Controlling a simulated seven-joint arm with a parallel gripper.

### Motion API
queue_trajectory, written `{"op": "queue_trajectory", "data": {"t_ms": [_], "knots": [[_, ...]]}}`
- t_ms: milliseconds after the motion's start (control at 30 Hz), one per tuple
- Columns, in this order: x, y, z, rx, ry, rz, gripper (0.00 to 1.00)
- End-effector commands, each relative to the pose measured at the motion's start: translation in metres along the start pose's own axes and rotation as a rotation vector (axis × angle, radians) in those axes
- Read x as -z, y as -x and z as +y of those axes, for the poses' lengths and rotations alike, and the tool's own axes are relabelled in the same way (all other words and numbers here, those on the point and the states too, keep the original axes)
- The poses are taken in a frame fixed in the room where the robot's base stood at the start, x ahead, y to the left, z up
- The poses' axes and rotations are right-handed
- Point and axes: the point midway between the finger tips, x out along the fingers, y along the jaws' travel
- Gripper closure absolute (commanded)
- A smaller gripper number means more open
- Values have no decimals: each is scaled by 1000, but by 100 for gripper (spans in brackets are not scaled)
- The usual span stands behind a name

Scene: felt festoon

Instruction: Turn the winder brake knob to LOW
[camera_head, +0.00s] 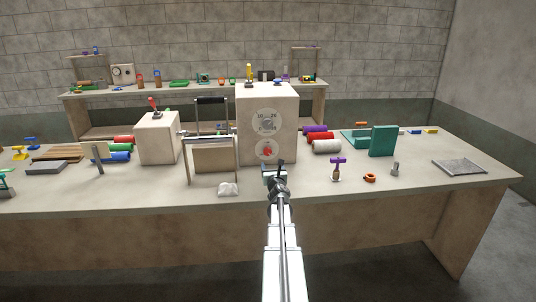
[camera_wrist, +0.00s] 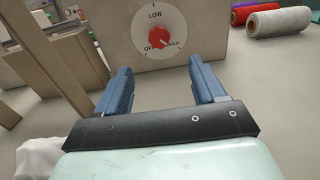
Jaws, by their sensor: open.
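The winder brake knob (camera_wrist: 158,37) is a red knob on a round white dial (camera_wrist: 179,22), low on the front of a beige box (camera_wrist: 208,32). The dial reads LOW at the top, OFF at lower left and HOLD at lower right. The knob seems to point toward HOLD, but its pointer is small. In the head view the red knob (camera_head: 267,151) sits below a larger grey dial (camera_head: 267,122). My gripper (camera_wrist: 160,82) is open and empty, its two blue fingers apart in front of the dial and lower than the knob, not touching it.
Coloured rolls (camera_head: 326,146) lie to the right.

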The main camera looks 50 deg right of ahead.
Motion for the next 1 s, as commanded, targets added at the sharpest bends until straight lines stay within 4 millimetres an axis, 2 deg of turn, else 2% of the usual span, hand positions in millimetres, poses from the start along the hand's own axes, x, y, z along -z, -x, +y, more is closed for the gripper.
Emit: {"op": "queue_trajectory", "data": {"t_ms": [267,800,1000], "knots": [[0,-26,1,-3,3,-1,31],[-1,-117,2,-4,5,-1,31],[-1,-135,2,-4,5,-1,31]]}}
